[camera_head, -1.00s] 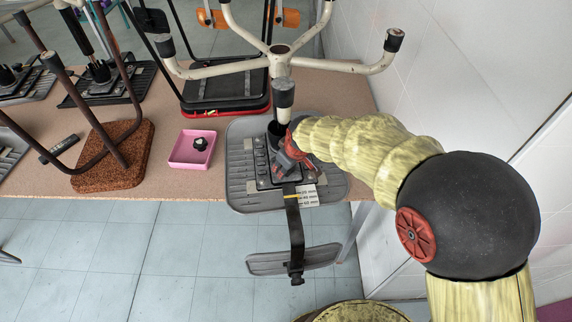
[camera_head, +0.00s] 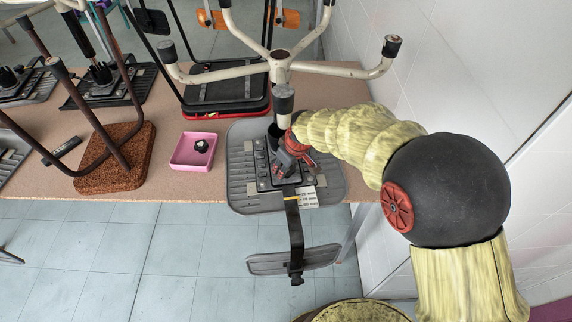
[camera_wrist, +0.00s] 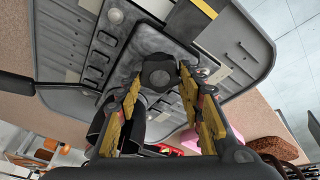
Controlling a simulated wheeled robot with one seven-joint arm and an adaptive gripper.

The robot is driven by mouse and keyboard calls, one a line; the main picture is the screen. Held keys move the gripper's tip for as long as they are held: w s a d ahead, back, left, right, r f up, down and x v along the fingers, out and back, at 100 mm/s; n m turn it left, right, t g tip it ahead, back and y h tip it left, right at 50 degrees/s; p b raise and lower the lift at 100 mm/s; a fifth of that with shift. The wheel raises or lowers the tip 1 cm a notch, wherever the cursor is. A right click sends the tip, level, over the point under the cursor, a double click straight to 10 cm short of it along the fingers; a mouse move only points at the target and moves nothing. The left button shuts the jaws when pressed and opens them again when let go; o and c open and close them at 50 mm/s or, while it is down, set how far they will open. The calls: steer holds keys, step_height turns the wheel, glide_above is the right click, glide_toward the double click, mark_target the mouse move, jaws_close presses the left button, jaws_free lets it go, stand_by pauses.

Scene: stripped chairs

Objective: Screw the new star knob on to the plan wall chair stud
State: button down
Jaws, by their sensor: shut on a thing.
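The plan wall chair is a grey upturned seat (camera_head: 238,180) near the table's front edge, with a dark metal plate on its underside. My gripper (camera_head: 284,171) is low over that plate. In the wrist view my gripper (camera_wrist: 159,79) has its two yellow-padded fingers on either side of a dark star knob (camera_wrist: 158,73) and is shut on it. The knob is over or against the plate (camera_wrist: 150,50); I cannot tell how far it sits on the stud. The stud is hidden beneath it.
A pink tray (camera_head: 178,165) with another black knob (camera_head: 201,146) stands left of the chair. A pale five-armed base (camera_head: 280,70) rises close behind my gripper. A white wall (camera_head: 440,60) is at the right.

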steer(key=shift+w+g+p, duration=0.3)
steer(key=shift+g+p, duration=0.4)
steer(key=shift+p, duration=0.4)
steer(key=m+p, duration=0.2)
steer(key=shift+r+m, duration=0.15)
steer(key=shift+m, duration=0.25)
steer(key=m+h+p, duration=0.1)
steer(key=m, duration=0.3)
steer(key=shift+t, duration=0.4)
steer(key=shift+d+m+h, duration=0.1)
steer(key=shift+m+h, duration=0.3)
steer(key=shift+m, duration=0.3)
steer(key=shift+b, duration=0.3)
